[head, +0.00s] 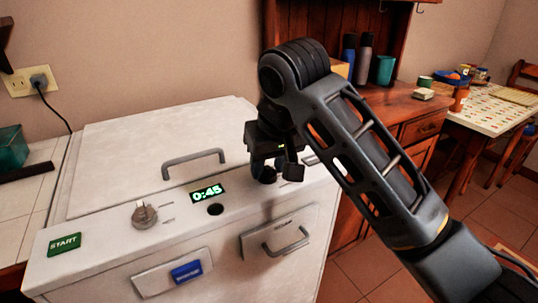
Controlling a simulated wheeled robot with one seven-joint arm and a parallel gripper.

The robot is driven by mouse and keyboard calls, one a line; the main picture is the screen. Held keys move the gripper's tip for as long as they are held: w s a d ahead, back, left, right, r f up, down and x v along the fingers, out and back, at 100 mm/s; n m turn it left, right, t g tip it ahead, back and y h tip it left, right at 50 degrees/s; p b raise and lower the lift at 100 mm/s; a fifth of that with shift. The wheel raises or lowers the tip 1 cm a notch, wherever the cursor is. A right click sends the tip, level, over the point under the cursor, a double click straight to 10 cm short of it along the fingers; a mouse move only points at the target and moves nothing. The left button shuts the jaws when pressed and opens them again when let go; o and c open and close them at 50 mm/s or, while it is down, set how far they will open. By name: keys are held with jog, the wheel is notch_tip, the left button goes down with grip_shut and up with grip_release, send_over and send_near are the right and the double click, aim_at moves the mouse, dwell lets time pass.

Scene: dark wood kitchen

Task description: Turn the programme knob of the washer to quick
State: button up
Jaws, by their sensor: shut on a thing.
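The white washer (110,245) stands at the left, its sloped panel towards me. My gripper (276,174) is at the panel's right end, pointing down. It is shut on a dark rounded knob (266,176), mostly hidden by the fingers. A pale mark shows just right of the gripper. No lettering is readable by either knob, so I cannot tell which is the programme knob or its setting. The display (208,192) reads 0:45.
A lid handle (193,163) stands up behind the panel. A wooden cabinet (400,122) is at the right.

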aim_at(261, 190)
jog(key=m+p, duration=0.2)
jog(key=p, duration=0.1)
jog(key=m+h+p, duration=0.1)
jog(key=m+p, duration=0.1)
jog(key=p, duration=0.2)
jog(key=shift+s+a+r, duration=0.15)
jog(key=shift+a+r, duration=0.05)
jog(key=shift+r, duration=0.15)
jog(key=m+h+p, duration=0.1)
jog(key=m+p, duration=0.1)
jog(key=p, duration=0.1)
jog(key=shift+f, duration=0.1)
jog(key=shift+f+m+h+p, duration=0.2)
jog(key=shift+m+h+p, duration=0.4)
jog(key=shift+m+p, duration=0.6)
jog(key=o, duration=1)
jog(key=v, duration=0.7)
jog(key=shift+r, duration=0.3)
